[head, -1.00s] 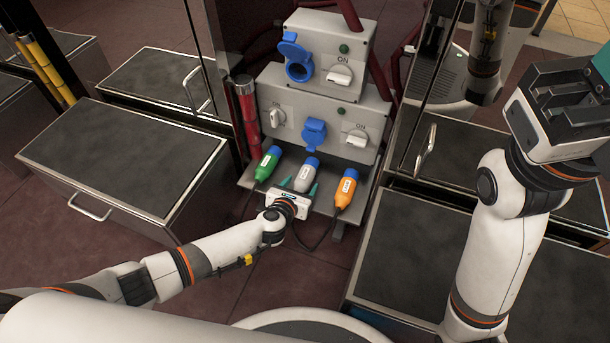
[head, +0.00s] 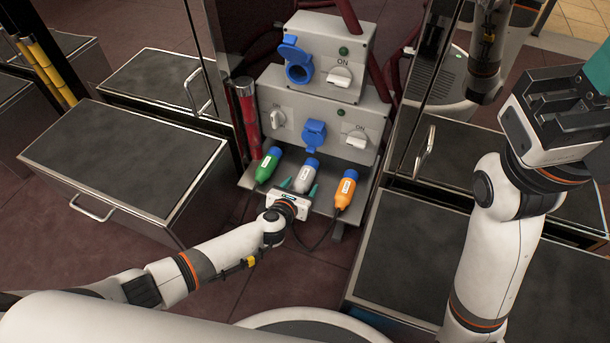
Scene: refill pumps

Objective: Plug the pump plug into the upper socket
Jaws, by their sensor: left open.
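Three plugs with blue ends lie side by side on a grey shelf (head: 246,181): a green plug (head: 267,166), a grey plug (head: 304,177) and an orange plug (head: 346,189). My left gripper (head: 299,188) is open, its teal fingers on either side of the grey plug; I cannot tell whether they touch it. The upper socket (head: 297,67) is blue, with its lid raised, on the upper grey box (head: 322,49). The lower socket (head: 314,135) is blue with its lid down. My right gripper (head: 565,105) is raised at the right, its finger opening unclear.
Switches marked ON sit beside the sockets, one by the upper socket (head: 339,77). A red cylinder (head: 247,118) stands left of the boxes. Dark-topped drawers (head: 120,155) flank the station on both sides. Dark cables hang from the plugs to the floor.

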